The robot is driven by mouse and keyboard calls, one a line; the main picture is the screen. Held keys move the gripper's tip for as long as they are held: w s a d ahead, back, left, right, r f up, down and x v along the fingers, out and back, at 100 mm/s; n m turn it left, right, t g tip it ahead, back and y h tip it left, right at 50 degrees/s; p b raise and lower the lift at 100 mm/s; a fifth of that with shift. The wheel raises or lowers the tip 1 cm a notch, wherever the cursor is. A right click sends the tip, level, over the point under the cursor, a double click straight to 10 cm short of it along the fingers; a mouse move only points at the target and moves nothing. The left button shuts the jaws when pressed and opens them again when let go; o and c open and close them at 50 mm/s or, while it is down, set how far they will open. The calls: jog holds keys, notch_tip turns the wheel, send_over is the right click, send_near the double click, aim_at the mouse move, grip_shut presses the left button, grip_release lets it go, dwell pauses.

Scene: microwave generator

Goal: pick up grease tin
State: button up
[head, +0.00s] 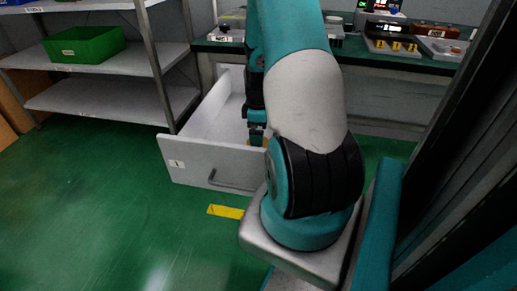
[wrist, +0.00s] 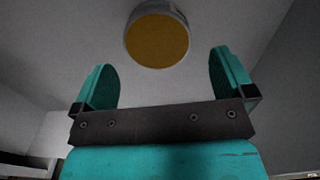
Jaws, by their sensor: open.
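The grease tin (wrist: 157,40) is round, with an amber-brown top face and a pale metal rim. In the wrist view it lies beyond my fingertips, roughly centred between them and apart from both. My gripper (wrist: 164,75) has two teal fingers spread wide with nothing between them. In the head view my gripper (head: 257,134) is low inside an open white drawer (head: 205,163), largely behind my own arm. The tin is mostly or wholly hidden there.
The drawer walls stand close around my gripper, with a front handle (head: 232,184). A green workbench (head: 420,62) with devices is behind. A metal shelf (head: 110,68) with a green bin (head: 84,43) stands left. The green floor is clear at front left, with a yellow marking (head: 226,211).

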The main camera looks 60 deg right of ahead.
notch_tip(320, 180, down, 6)
jog(key=shift+w+d+b, duration=0.15)
jog(key=shift+b, duration=0.45)
jog(key=c, duration=0.9)
jog(key=shift+r, duration=0.15)
jog(key=shift+c, duration=0.2)
